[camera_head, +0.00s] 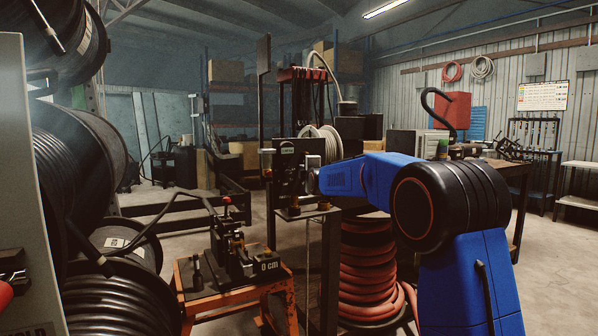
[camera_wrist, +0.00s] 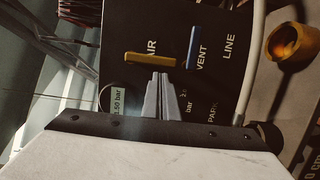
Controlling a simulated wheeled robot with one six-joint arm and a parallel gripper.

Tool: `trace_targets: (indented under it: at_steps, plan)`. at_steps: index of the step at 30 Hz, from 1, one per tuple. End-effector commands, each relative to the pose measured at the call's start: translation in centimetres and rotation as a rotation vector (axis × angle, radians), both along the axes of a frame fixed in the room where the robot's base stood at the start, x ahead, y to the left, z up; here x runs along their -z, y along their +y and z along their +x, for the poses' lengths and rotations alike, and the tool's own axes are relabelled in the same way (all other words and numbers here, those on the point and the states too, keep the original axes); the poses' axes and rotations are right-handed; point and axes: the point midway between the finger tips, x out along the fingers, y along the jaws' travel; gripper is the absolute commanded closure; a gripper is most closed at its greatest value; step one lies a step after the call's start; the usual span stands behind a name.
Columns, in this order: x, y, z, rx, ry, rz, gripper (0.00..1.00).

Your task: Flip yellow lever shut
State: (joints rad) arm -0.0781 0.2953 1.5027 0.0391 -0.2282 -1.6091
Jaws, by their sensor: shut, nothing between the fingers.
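The yellow lever (camera_wrist: 150,59) is on a dark panel (camera_wrist: 118,30) in the wrist view, beside the printed word AIR. It lies nearly level across the picture. A blue lever (camera_wrist: 193,47) stands nearly upright in the picture to its right, by the word VENT. My gripper (camera_wrist: 160,76) is shut and empty, its tips just below the yellow lever; I cannot tell whether they touch it. In the head view my gripper (camera_head: 311,181) is at the panel (camera_head: 286,165) on a stand, and the levers are too small to make out.
A green display (camera_wrist: 118,102) reading 1.50 bar is left of my fingers. A pale hose (camera_wrist: 252,50) and a yellow-orange cup-shaped part (camera_wrist: 290,42) are on the right. An orange bench (camera_head: 188,272) with a crimper (camera_head: 230,250) stands left of the panel.

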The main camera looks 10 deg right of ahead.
Motion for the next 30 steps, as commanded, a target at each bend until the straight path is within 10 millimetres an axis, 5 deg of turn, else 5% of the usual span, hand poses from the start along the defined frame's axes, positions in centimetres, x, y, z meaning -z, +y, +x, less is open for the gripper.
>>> trace_targets:
  at_steps: [30]
  plan:
    - [0.29,-0.9,0.29,0.001,-0.026,-0.079,1.0]
